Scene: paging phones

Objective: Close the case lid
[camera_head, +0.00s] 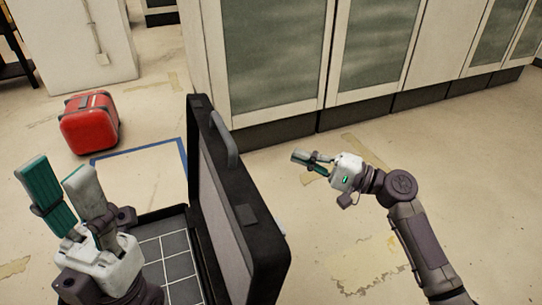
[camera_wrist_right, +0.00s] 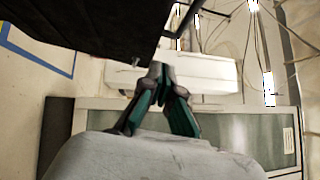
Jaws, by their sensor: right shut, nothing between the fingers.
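The black case stands open on the floor in the head view. Its lid (camera_head: 208,165) is raised nearly upright along the right side of the case base (camera_head: 163,213), which has a grey gridded inside. The lid's dark underside or edge also shows at the top of the right wrist view (camera_wrist_right: 90,22). My right gripper (camera_head: 299,157) is shut and empty, to the right of the lid and apart from it. Its fingers meet at the tips in the right wrist view (camera_wrist_right: 160,72). My left gripper (camera_head: 55,170) is open and empty, left of the lid; it and its arm hide part of the base.
A red suitcase (camera_head: 90,124) stands on the floor at the left. Blue tape (camera_head: 140,149) marks the floor behind the case. White cabinets with glass doors (camera_head: 275,50) line the back. The floor to the right of my right gripper is clear.

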